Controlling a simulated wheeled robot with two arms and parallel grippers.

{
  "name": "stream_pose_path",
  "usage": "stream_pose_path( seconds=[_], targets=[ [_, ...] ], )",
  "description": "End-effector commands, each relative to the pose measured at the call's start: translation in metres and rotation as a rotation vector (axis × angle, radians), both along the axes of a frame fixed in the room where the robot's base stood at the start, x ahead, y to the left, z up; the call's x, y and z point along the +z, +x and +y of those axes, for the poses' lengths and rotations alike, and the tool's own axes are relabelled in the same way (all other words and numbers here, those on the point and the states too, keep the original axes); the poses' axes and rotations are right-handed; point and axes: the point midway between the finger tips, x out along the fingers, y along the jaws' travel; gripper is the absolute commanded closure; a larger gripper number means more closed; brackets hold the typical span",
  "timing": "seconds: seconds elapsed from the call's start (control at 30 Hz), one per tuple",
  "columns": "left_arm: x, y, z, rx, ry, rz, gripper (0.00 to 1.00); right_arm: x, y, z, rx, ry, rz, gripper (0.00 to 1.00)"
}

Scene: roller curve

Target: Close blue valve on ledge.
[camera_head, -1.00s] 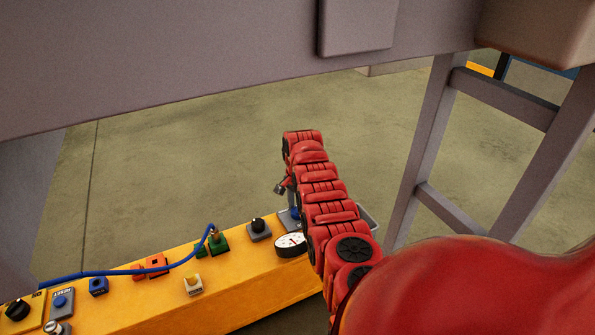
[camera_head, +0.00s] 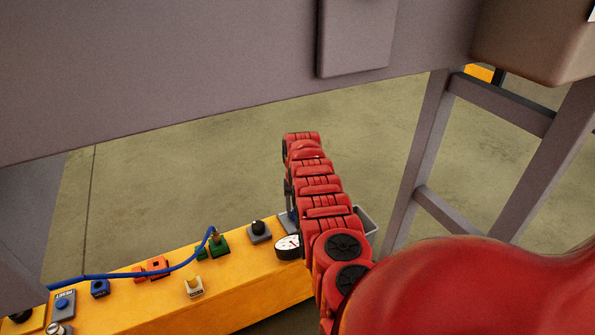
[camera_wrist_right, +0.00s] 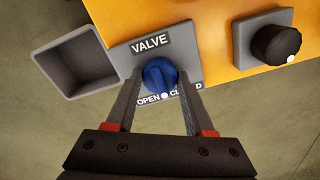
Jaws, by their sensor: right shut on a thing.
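The blue valve (camera_wrist_right: 160,76) is a round knob on a grey plate (camera_wrist_right: 193,68) labelled VALVE, with OPEN and CLOSED printed below it. The knob's white dot is at the bottom, between the two words. My right gripper (camera_wrist_right: 161,90) is shut on the knob, one finger on each side, and covers part of the CLOSED label. In the head view my red right arm (camera_head: 318,185) reaches over the right end of the yellow ledge (camera_head: 240,287), and the valve and gripper are mostly hidden behind it. My left gripper is not in view.
A black knob (camera_wrist_right: 276,46) on a grey plate stands beside the valve, and an open grey bin (camera_wrist_right: 76,62) is on its other side. A white gauge (camera_head: 288,247), a blue hose (camera_head: 150,274) and several switches line the ledge. A grey beam (camera_head: 220,60) crosses above.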

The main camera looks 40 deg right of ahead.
Motion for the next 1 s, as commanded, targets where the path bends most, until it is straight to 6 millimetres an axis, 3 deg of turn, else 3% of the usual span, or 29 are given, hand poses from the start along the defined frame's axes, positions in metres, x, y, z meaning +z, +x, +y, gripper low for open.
stream_pose_path(
  seconds=[0.6,1.0],
  targets=[
    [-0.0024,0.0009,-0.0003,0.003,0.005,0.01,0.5,0.0004,0.0002,-0.001,0.548,-0.003,-0.002,1.0],
    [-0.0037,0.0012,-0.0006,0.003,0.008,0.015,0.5,0.0004,0.0007,-0.0005,0.738,-0.002,-0.002,1.0]
  ],
)
